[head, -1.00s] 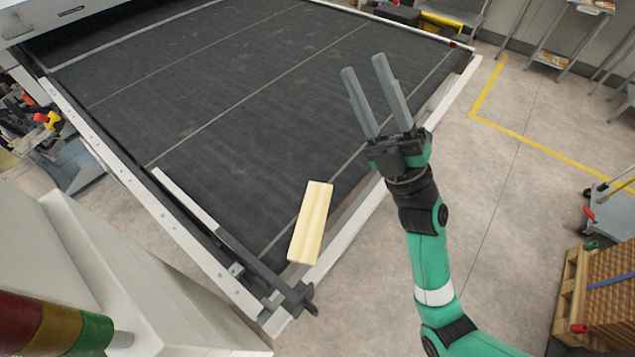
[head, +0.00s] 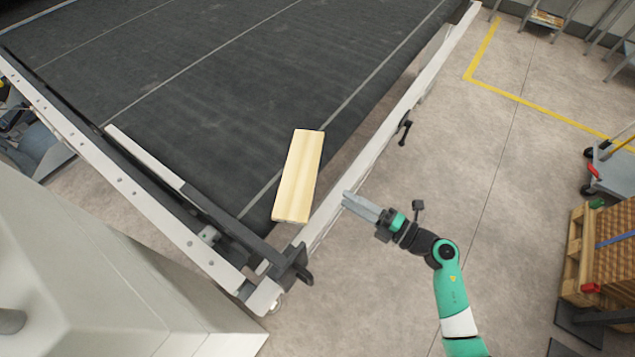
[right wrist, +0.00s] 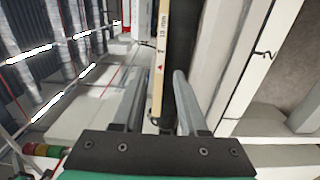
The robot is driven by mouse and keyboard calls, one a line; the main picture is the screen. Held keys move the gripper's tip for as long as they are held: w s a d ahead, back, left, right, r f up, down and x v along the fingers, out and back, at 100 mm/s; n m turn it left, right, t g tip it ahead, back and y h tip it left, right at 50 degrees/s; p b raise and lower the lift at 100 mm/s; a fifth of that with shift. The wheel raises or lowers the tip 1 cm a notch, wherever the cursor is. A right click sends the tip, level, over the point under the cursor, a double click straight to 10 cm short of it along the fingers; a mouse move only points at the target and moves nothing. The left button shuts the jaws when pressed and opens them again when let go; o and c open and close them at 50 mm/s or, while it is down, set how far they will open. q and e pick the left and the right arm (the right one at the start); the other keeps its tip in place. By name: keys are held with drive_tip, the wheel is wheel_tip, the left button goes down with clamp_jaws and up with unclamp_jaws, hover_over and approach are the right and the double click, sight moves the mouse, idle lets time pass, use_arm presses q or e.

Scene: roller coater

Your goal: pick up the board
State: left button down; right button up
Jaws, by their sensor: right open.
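The board (head: 298,176) is a pale wooden plank. It lies near the front right corner of the dark conveyor belt (head: 225,95), with its near end over the edge. My right gripper (head: 345,200) is just to the right of the board, pointing left at it, by the white side rail. In the right wrist view the open fingers (right wrist: 158,78) stand apart, and the board's marked edge (right wrist: 163,35) shows between them, running up the picture. I cannot tell whether the fingertips overlap the board; no contact is clear. My left gripper is not in view.
The white side rail (head: 400,115) runs along the belt's right edge, with a dark handle (head: 405,130) on it. A dark bar (head: 255,240) crosses the front corner. A pallet stack (head: 605,240) stands at the right. The floor between is clear.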

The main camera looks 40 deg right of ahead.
drive_tip(key=b, duration=0.3)
approach(301, 172)
drive_tip(key=shift+w+f, duration=0.45)
drive_tip(key=shift+w, duration=0.3)
drive_tip(key=shift+p+x, duration=0.8)
drive_tip(key=shift+x, duration=0.55)
drive_tip(key=shift+r, duration=0.1)
clamp_jaws()
